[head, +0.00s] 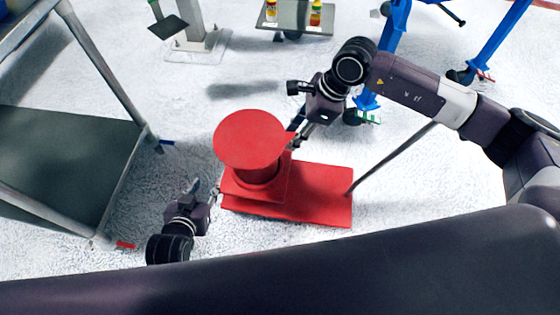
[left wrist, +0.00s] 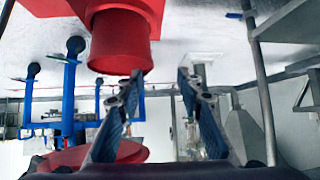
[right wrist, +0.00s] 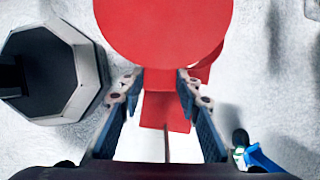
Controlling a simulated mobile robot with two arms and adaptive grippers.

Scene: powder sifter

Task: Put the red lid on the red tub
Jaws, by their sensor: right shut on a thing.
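The round red lid (head: 250,138) is in my right gripper (head: 298,138), held by the tab at its edge; it also shows in the right wrist view (right wrist: 165,28). In the head view it covers the opening of the red tub (head: 258,174), which stands on a red base (head: 322,195). The left wrist view is upside down and shows the tub (left wrist: 122,45) and the lid (left wrist: 80,157) with a clear gap between them, so the lid hangs above the tub. My left gripper (head: 205,190) is open and empty, left of the tub.
A grey metal table (head: 60,150) stands at the left. Blue stand legs (head: 395,35) are at the back right, and a small shelf with bottles (head: 295,18) is at the back. A thin grey rod (head: 392,158) rises beside the base. White floor lies around.

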